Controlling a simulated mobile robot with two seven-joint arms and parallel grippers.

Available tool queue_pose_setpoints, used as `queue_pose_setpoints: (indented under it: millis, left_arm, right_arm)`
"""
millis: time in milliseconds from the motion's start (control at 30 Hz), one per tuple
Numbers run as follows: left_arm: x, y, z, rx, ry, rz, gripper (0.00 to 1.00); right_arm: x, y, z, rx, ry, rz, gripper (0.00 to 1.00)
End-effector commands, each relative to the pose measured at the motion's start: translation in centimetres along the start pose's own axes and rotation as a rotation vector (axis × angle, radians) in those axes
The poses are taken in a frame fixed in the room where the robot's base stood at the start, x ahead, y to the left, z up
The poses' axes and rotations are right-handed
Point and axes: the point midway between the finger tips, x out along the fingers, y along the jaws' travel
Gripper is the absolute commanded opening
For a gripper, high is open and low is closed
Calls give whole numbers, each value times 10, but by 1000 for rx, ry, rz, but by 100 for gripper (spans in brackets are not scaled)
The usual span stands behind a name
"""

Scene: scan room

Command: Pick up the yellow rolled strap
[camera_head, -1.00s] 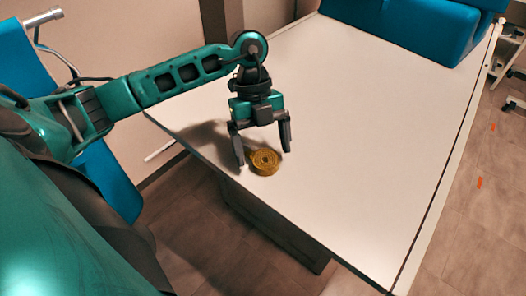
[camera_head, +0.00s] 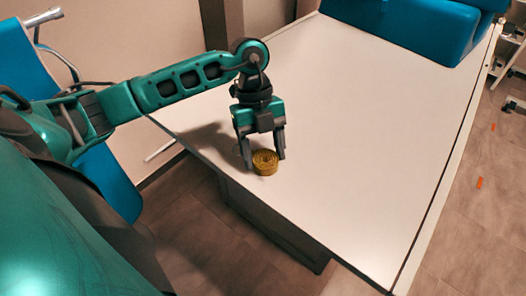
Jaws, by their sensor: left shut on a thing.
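The yellow rolled strap (camera_head: 265,164) stands as a flat round coil on the white table top (camera_head: 345,160), close to its left edge. My left gripper (camera_head: 264,156) comes down over it from above. Its two dark fingers are on either side of the coil, shut on it. The coil appears to be at the table surface; I cannot tell if there is a gap under it. My right gripper is not in view.
A blue cushion (camera_head: 415,28) lies at the far end of the table. The rest of the white top is clear. A blue chair (camera_head: 110,180) stands at the left, and a wheeled stand (camera_head: 509,60) at the far right.

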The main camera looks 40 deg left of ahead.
Motion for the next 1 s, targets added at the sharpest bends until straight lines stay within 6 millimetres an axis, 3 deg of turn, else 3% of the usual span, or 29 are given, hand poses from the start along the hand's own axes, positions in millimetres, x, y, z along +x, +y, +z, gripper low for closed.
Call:
queue_pose_setpoints:
  millis: [267, 467, 667, 1000]
  left_arm:
    - [-2, 0, 0, 0, -1, -1, 33]
    - [-16, -1, -6, 1, -1, -3, 33]
    - [-53, -1, -21, 3, -4, -6, 33]
    - [-143, -1, -58, 3, -4, -6, 33]
  right_arm:
    - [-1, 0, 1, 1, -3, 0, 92]
    - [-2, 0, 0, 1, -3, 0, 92]
    - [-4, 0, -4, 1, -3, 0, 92]
    - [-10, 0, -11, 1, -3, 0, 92]
